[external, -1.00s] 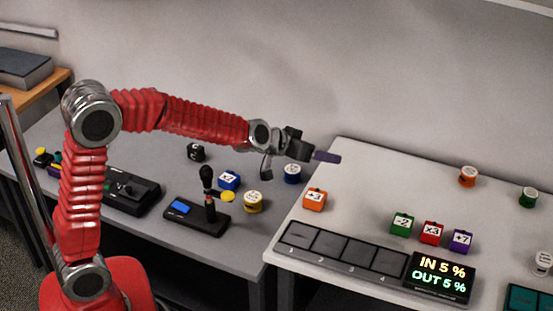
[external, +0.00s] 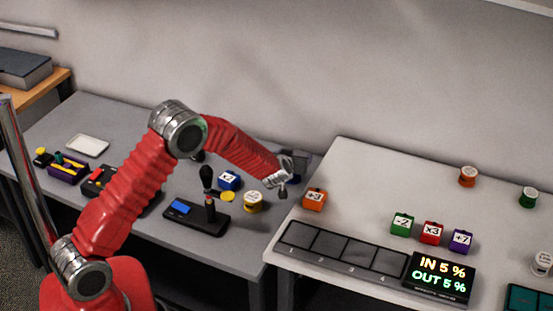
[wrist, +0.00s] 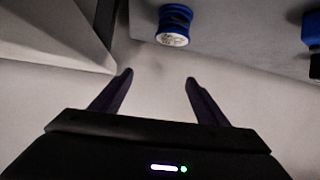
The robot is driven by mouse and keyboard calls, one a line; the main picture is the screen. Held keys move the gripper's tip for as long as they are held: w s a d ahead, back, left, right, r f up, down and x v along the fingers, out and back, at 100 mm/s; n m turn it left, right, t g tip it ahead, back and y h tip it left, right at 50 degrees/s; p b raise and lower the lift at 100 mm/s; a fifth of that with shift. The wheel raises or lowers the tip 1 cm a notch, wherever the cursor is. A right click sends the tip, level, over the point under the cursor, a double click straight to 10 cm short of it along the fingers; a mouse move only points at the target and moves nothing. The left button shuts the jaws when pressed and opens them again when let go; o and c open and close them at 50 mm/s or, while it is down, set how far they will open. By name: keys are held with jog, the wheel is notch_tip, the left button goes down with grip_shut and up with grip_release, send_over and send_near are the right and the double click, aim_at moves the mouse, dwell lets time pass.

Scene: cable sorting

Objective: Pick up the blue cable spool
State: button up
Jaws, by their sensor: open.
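The blue cable spool (wrist: 173,17) stands on the grey table in the wrist view, at the top, with its pale labelled end showing. It lies beyond my fingertips, centred slightly right of the gap. My gripper (wrist: 158,76) is open and empty, its two dark fingers apart and short of the spool.
The wrist view shows the neighbouring table's edge (wrist: 88,38) at left and a blue object (wrist: 312,27) cut off at right. An orange cube (external: 314,200) is on the white table.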

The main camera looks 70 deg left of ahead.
jog(key=shift+s+a+f, duration=0.25)
jog(key=shift+a+f, duration=0.25)
jog(key=shift+f, duration=0.05)
jog(key=shift+f, duration=1.75)
jog(key=shift+f, duration=0.5)
jog(key=f, duration=0.1)
jog(key=a+f, duration=0.1)
jog(key=f, duration=0.1)
jog(key=shift+w+a+f, duration=0.15)
jog(key=shift+w, duration=0.25)
jog(key=shift+w+a+f, duration=0.25)
jog(key=shift+w+a, duration=0.1)
jog(key=shift+a, duration=0.15)
